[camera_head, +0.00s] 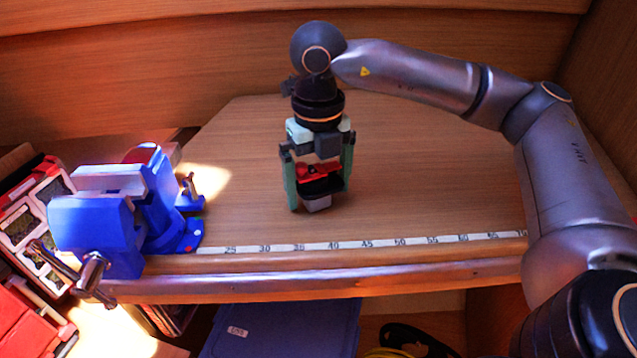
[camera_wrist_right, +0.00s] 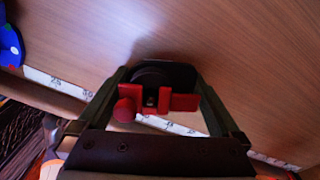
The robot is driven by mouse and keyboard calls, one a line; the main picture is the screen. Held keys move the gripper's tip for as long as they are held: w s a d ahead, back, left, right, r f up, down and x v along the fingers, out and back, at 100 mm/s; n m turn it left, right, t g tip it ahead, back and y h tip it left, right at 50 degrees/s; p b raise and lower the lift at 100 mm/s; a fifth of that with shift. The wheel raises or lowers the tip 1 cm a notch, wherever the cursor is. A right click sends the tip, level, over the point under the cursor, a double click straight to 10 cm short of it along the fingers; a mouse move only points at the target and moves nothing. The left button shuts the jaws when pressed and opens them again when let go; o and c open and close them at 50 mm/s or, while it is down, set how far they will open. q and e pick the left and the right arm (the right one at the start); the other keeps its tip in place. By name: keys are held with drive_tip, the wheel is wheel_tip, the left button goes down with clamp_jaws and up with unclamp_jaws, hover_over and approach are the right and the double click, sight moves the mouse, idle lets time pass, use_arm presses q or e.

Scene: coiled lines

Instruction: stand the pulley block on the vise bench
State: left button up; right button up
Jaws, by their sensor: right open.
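The pulley block (camera_head: 319,187), dark with red parts and a grey piece at its near end, is at the middle of the wooden vise bench (camera_head: 430,190). In the right wrist view the block (camera_wrist_right: 158,98) shows its black rounded body and red fittings between the fingers. My right gripper (camera_head: 320,190) points down over the block, with one green finger on each side of it. Its jaws (camera_wrist_right: 162,88) are open around the block. I cannot tell whether the block touches the bench or a finger. My left gripper is not in view.
A blue vise (camera_head: 158,205) is at the bench's left end. A white measuring tape (camera_head: 370,243) runs along the front edge. Red cases (camera_head: 25,310) lie at left and a blue bin (camera_head: 285,328) is below. The bench right of the block is clear.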

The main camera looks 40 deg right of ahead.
sight(318, 169)
drive_tip(key=shift+r, duration=0.3)
wheel_tip(318, 169, up, 12)
drive_tip(key=shift+f+p, duration=0.15)
drive_tip(key=shift+p, duration=0.55)
idle(1.7)
